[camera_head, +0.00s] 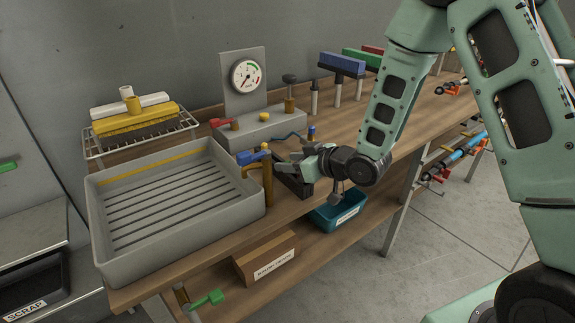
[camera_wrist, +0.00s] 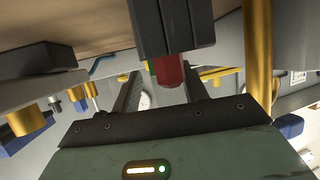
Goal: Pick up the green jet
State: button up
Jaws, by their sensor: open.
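I cannot tell for sure which thing is the green jet. A green lever-shaped piece (camera_head: 208,299) shows low at the front, by the lower shelf, left of the cardboard box. A small green piece (camera_head: 8,166) also lies at the far left edge. My gripper (camera_head: 284,168) is over the workbench, right of the grey tray and in front of the gauge stand. It is open, and I see nothing held in it. In the wrist view its dark fingers (camera_wrist: 158,95) stand apart, with a red part (camera_wrist: 168,72) showing near them. No clearly green jet shows there.
The ribbed grey tray (camera_head: 100,240) fills the bench's left end. A brass tap with a blue lever (camera_head: 267,185) stands beside my gripper. The gauge stand (camera_head: 262,128) is behind. A teal bin (camera_head: 318,222) and a cardboard box (camera_head: 246,272) sit below. Floor is clear at right.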

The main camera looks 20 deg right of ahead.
grip_shut()
